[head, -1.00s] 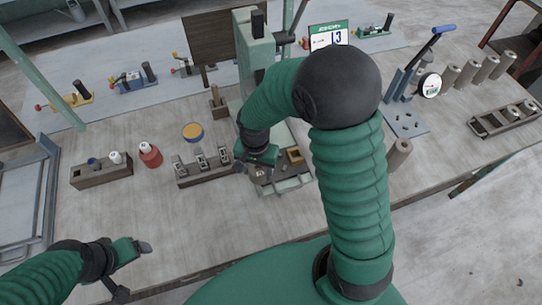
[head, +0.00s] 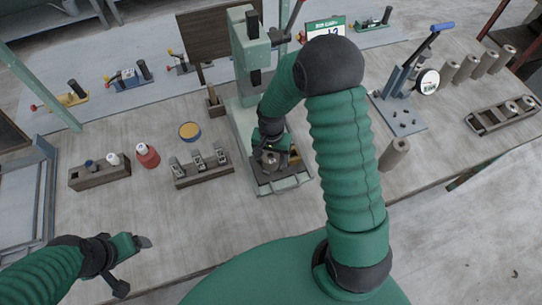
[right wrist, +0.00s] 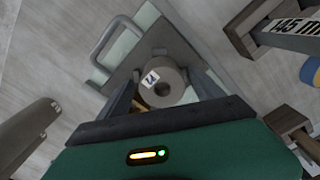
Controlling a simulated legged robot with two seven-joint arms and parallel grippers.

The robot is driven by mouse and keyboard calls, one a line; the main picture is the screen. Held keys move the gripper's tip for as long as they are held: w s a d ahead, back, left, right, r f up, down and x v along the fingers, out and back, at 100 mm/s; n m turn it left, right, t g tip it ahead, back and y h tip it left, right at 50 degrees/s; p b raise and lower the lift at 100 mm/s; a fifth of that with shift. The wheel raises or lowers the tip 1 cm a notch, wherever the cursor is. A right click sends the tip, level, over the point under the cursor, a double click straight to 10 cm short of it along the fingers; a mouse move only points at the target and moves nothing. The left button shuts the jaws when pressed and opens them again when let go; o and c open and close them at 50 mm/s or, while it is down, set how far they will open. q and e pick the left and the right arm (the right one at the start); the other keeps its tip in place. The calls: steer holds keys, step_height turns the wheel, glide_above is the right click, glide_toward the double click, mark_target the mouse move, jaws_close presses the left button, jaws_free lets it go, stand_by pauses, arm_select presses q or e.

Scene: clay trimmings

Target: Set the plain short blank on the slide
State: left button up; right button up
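A short grey blank (right wrist: 166,86) with a centre hole and a small white numbered tag shows in the right wrist view. It also shows in the head view (head: 269,161). My right gripper (right wrist: 163,88) has a finger close against each side of it and appears shut on it. The blank is over the slide (head: 288,184) at the foot of the green press; whether it touches the slide is hard to tell. In the right wrist view the slide's plate and loop handle (right wrist: 103,47) lie beyond the blank. My left gripper (head: 132,264) is open and empty at the front left.
A block with several metal pieces (head: 203,172) stands left of the slide. The press column (head: 247,60) rises behind it. A tall grey cylinder (head: 394,154) and a blue lever tool (head: 400,110) stand to the right. The bench front left is clear.

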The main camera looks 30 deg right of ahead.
steer(key=shift+s+d+r, duration=0.1)
steer(key=shift+r, duration=0.2)
step_height(320, 180, up, 11)
arm_select(q)
steer(key=shift+s+f+b, duration=0.15)
steer(key=shift+f+b, duration=0.15)
steer(key=shift+b, duration=0.05)
arm_select(e)
steer(key=s+a+n+t, duration=0.2)
steer(key=s+a+n, duration=0.5)
steer(key=s+n, duration=0.2)
steer(key=shift+a+t, duration=0.15)
steer(key=shift+t, duration=0.15)
arm_select(q)
steer(key=shift+s+a, duration=0.1)
arm_select(e)
steer(key=shift+a, duration=0.15)
arm_select(q)
steer(key=shift+a, duration=0.15)
arm_select(e)
steer(key=shift+w+a, duration=0.1)
